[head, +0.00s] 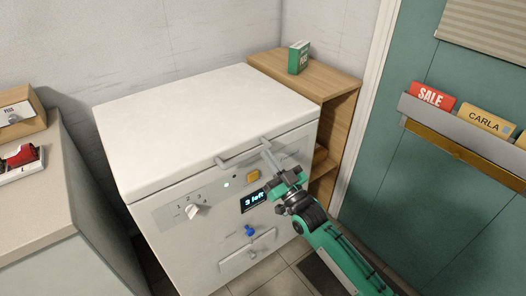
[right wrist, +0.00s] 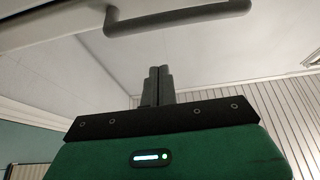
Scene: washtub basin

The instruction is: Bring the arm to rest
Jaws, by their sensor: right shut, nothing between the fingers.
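My right gripper (head: 268,153) is at the front of a white washtub machine (head: 200,120), close to the grey handle bar (head: 230,160) on its lid. In the right wrist view its two dark fingers (right wrist: 155,85) are together with nothing between them. The handle (right wrist: 180,17) shows above the fingertips there, apart from them in the picture. My right arm comes in from the lower right. The lid looks closed. My left gripper is not in view.
The front panel has a white knob (head: 192,211), a yellow button (head: 253,175), a lit display (head: 254,201) and a blue knob (head: 249,231). A wooden shelf (head: 335,82) with a green box (head: 298,57) stands at right. A counter (head: 45,205) is at left.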

